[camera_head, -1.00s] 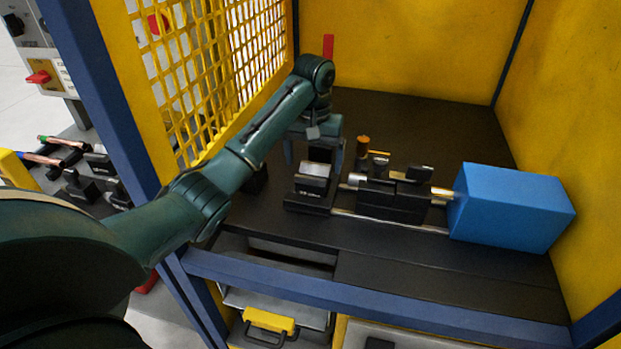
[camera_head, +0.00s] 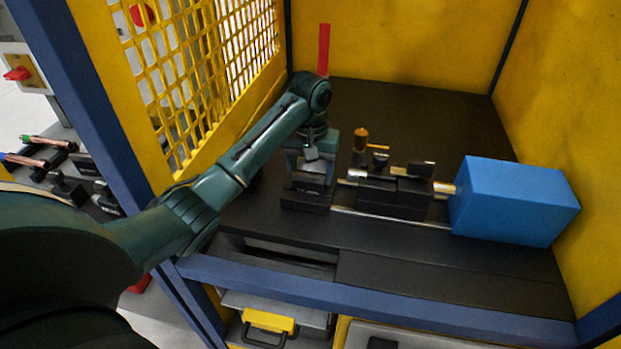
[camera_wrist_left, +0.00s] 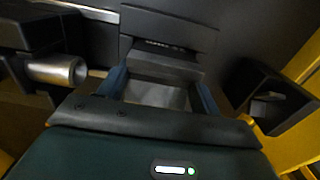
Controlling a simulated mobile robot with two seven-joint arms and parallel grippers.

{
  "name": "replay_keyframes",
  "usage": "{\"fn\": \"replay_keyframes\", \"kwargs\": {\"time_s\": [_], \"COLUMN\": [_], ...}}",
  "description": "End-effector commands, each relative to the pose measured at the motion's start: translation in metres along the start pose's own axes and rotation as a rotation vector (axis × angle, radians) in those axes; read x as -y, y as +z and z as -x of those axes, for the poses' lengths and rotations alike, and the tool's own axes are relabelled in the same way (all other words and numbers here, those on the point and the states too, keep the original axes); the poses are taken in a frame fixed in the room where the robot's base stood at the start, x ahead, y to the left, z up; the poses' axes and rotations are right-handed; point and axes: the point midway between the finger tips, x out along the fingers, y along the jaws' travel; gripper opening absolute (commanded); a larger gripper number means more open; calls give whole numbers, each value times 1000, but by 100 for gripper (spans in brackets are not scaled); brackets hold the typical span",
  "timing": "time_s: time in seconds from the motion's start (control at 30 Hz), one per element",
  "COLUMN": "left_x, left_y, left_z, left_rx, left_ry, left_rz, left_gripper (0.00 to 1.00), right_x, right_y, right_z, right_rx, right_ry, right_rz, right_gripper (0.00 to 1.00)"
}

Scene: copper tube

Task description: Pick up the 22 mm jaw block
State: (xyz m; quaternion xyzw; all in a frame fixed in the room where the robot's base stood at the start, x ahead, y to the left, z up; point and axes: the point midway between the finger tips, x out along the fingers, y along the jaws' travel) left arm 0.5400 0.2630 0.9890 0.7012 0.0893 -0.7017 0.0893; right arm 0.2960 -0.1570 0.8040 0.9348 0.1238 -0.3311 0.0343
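A dark jaw block with a silvery top (camera_head: 312,181) sits in a black holder at the left end of the machine on the bench. It also shows in the left wrist view (camera_wrist_left: 160,94); small print on the dark part behind it is too blurred to read. My left gripper (camera_head: 311,184) is directly above the block, pointing down, with one finger on each side of it. In the left wrist view the gripper (camera_wrist_left: 160,95) is open around the block, its fingers very close to the sides. My right gripper is not in view.
Right of the block stand a black clamp unit (camera_head: 395,197) with rails and a blue housing (camera_head: 513,203). A yellow mesh guard (camera_head: 235,70) is on the left. A second black holder (camera_wrist_left: 268,97) shows at right in the wrist view. The bench front is clear.

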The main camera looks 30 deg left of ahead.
Motion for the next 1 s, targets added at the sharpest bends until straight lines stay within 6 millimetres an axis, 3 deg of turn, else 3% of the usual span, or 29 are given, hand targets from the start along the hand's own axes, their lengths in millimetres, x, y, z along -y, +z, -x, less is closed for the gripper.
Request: {"fn": "replay_keyframes", "kwargs": {"time_s": [0.73, 1.0], "left_x": [0, 0], "left_y": [0, -2], "left_z": [1, 5], "left_rx": [-1, -7], "left_ry": [0, 3], "left_rz": [0, 1], "left_gripper": [2, 2], "right_x": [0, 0], "right_y": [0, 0], "right_z": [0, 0], "right_rx": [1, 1], "right_ry": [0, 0], "right_rz": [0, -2], "right_gripper": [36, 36]}}
